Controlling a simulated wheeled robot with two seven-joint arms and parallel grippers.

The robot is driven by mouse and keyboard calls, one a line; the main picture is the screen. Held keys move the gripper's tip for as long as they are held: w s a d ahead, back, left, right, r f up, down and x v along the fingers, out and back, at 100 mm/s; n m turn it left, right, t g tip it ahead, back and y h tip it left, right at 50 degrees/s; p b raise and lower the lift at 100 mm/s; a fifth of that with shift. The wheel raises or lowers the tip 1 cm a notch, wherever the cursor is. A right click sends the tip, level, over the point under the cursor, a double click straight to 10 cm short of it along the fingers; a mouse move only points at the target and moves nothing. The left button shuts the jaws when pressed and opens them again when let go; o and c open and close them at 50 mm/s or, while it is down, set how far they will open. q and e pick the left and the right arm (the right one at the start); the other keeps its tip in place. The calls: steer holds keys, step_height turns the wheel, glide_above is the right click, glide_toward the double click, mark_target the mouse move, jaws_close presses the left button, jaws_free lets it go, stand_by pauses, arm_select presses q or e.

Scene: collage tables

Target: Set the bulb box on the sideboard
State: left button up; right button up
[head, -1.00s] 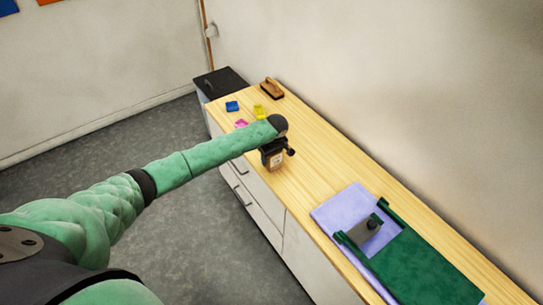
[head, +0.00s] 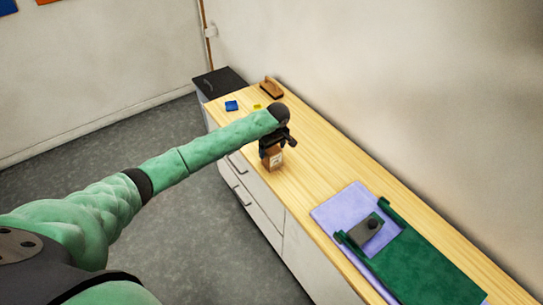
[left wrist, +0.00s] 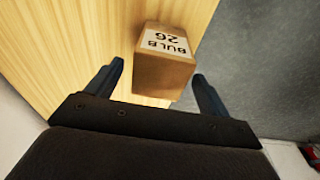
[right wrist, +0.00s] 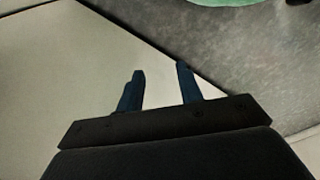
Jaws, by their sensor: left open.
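The bulb box (head: 273,161), a small brown carton with a white label, stands on the wooden top of the sideboard (head: 312,167) near its front edge. In the left wrist view the box (left wrist: 163,70) shows its label "BULB 26" upside down. My left gripper (head: 275,143) is just above the box in the head view. In the left wrist view my left gripper (left wrist: 160,80) is open, with its fingers on either side of the box's near end and gaps at both. My right gripper (right wrist: 160,72) has its fingers apart with nothing between them.
A blue item (head: 232,105) and a partly hidden yellow item (head: 257,106) lie on the far end. A brown brush-like block (head: 271,88) sits by the wall.

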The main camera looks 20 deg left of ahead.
arm_select(q)
steer(key=r, duration=0.3)
steer(key=r+b, duration=0.1)
steer(key=r, duration=0.1)
steer(key=shift+s+d+r, duration=0.25)
steer(key=shift+d+r, duration=0.05)
steer(key=shift+d, duration=0.1)
steer(key=shift+r, duration=0.7)
arm_select(e)
steer(key=shift+w+a+r, duration=0.15)
steer(key=shift+w+r, duration=0.05)
steer(key=shift+r, duration=0.55)
steer(key=shift+w+a+r, duration=0.1)
steer(key=shift+w+r, duration=0.1)
steer(key=shift+r, duration=0.55)
steer(key=shift+w+a+r, duration=0.15)
steer(key=shift+w+r, duration=0.05)
steer(key=shift+r, duration=0.55)
